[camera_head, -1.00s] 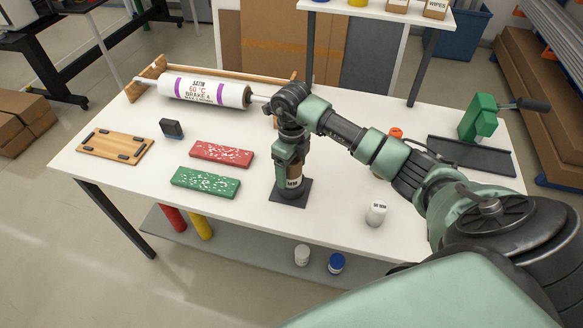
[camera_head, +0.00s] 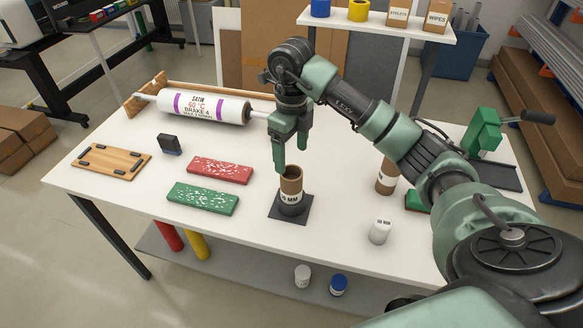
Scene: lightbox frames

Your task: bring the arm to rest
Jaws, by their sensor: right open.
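My right arm reaches in from the right. Its gripper (camera_head: 291,158) is open and points down, with its fingertips just above and close to the top of a brown cardboard tube (camera_head: 291,186). I see nothing between its fingers. The tube stands upright on a black base plate (camera_head: 278,215) on the white table and has a white label ending in "MM". My left gripper is not in view.
A white table (camera_head: 340,240) holds a large wrapped roll (camera_head: 203,107), a red block (camera_head: 220,170), a green block (camera_head: 203,198), a wooden board (camera_head: 112,161), a dark block (camera_head: 169,144) and a white labelled container (camera_head: 380,231). A second tube (camera_head: 386,178) stands beside my forearm. A green tool (camera_head: 483,132) stands at the right.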

